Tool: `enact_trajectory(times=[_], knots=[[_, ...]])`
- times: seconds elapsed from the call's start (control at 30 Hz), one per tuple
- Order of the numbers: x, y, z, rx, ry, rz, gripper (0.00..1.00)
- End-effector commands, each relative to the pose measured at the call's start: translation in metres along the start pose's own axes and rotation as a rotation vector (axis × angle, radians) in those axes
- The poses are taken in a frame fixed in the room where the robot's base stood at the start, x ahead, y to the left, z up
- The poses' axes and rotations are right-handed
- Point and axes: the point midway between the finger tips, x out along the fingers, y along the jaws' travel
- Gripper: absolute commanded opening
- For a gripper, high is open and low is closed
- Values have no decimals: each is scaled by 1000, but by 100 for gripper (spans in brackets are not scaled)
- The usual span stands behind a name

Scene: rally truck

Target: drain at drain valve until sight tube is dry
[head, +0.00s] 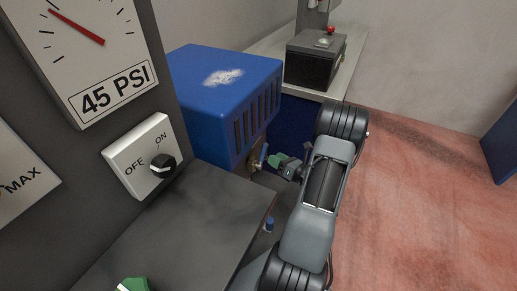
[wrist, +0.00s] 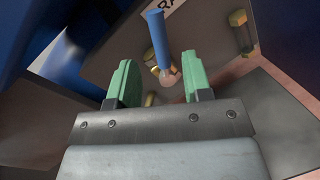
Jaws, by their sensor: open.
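The valve with a blue lever handle (wrist: 157,38) is ahead of my gripper (wrist: 157,62) in the wrist view. The lever stands nearly upright in the picture, lined up with the gap between my two green fingers. My gripper is open and holds nothing; I cannot tell whether a finger touches the lever. In the head view the lever (head: 263,155) shows small by a brass fitting (head: 252,164), at the lower front corner of a blue box, with my gripper (head: 280,161) just right of it. A label above the lever is partly cut off.
The blue vented box (head: 225,85) stands behind a dark grey surface (head: 195,225). A panel at left has a 45 PSI gauge (head: 95,50) and an OFF/ON knob (head: 162,166). A black box (head: 313,62) sits on a bench behind. Reddish floor at right is open.

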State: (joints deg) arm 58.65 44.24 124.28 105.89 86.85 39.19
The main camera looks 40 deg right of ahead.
Motion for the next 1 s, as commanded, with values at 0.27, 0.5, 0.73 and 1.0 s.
enact_trajectory(times=[0.27, 0.5, 0.73, 1.0], knots=[[52, 1, -1, 0, 4, 5, 45], [78, 2, -1, 1, 3, 4, 45], [87, 2, -1, 1, 3, 3, 45], [87, 2, -1, 1, 3, 3, 42]])
